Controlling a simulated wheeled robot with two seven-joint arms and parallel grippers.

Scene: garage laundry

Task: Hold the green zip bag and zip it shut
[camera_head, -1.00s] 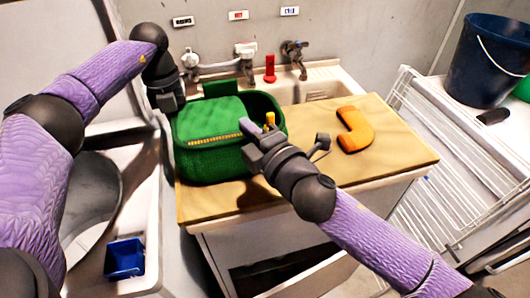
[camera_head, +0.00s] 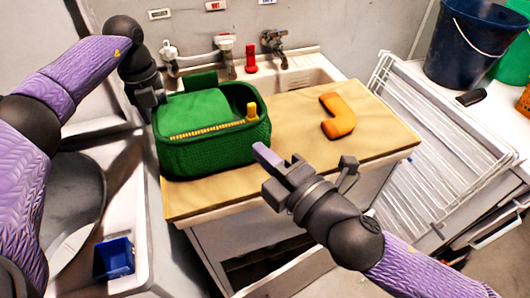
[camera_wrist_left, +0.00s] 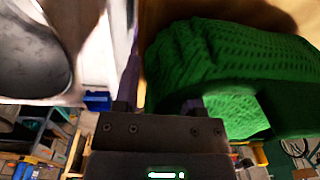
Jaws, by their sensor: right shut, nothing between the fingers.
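The green zip bag (camera_head: 205,152) stands upright on the wooden counter, its lid flap (camera_head: 192,108) lying over the left part of the opening. The right part of the opening is dark and uncovered. A yellow zip line (camera_head: 205,129) runs along the front rim, and the yellow zip pull (camera_head: 252,112) stands up near its right end. My left gripper (camera_head: 152,104) is at the bag's back left corner. In the left wrist view its fingers (camera_wrist_left: 160,103) are beside the green bag; whether they pinch it is unclear. My right gripper (camera_head: 268,168) is shut and empty, apart from the bag at its front right.
An orange bent pipe (camera_head: 340,118) lies on the counter (camera_head: 300,115) right of the bag. Taps, a red bottle (camera_head: 251,60) and a sink are behind. A white drying rack (camera_head: 425,140) stands to the right. A blue container (camera_head: 114,258) is at lower left.

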